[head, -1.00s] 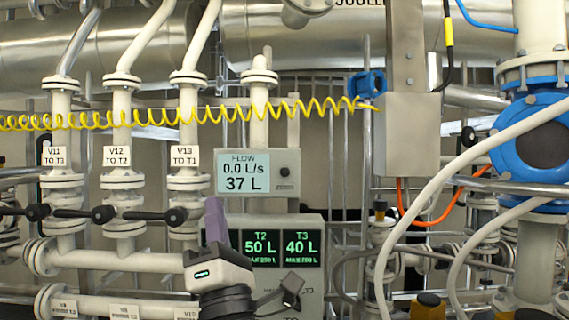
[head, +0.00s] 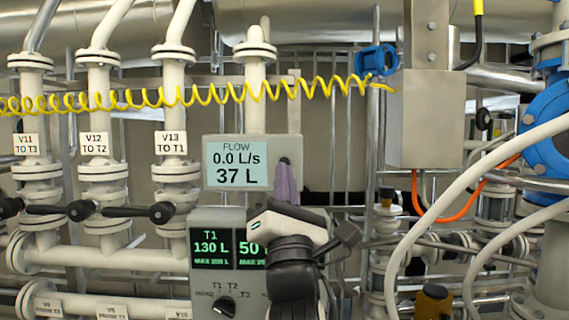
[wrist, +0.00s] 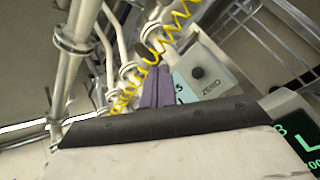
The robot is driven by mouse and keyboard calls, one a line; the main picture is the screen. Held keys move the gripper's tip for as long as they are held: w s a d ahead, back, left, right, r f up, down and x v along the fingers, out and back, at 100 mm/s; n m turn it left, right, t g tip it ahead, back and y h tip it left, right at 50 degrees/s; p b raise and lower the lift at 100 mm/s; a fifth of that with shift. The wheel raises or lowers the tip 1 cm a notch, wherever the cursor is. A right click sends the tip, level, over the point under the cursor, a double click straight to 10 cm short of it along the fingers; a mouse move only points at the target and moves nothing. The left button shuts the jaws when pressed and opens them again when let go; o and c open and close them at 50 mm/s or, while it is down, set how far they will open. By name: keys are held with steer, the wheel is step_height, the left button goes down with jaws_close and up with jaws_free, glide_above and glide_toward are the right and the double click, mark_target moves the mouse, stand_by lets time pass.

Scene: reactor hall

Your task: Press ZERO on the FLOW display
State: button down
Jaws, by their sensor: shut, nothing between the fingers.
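The FLOW display (head: 237,164) is a grey box with a pale screen reading 0.0 L/s and 37 L. Its round dark ZERO button (wrist: 197,73) shows in the wrist view, with the word ZERO beside it. In the head view the button (head: 285,161) sits at the box's right side, just above my fingertips. My gripper (head: 286,180) is shut and empty, its purple fingers pointing up in front of the box's lower right. In the wrist view the fingers (wrist: 157,88) are left of the button and hide part of the screen. I cannot tell whether they touch the box.
A tank display (head: 213,248) with green T1 and T2 readings and a selector knob (head: 226,306) is below, partly behind my arm. A coiled yellow hose (head: 200,96) crosses above the FLOW box. Valves V11 to V13 (head: 100,192) stand left, a grey box (head: 425,118) right.

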steer(key=w, duration=0.8)
steer(key=shift+w+p, duration=0.35)
steer(key=shift+w, duration=0.1)
stand_by(1.7)
steer(key=shift+w, duration=0.3)
steer(key=shift+w, duration=0.5)
stand_by(0.6)
stand_by(0.3)
steer(key=shift+s+b, duration=0.3)
steer(key=shift+s, duration=0.6)
steer(key=s, duration=0.5)
steer(key=shift+b, duration=0.4)
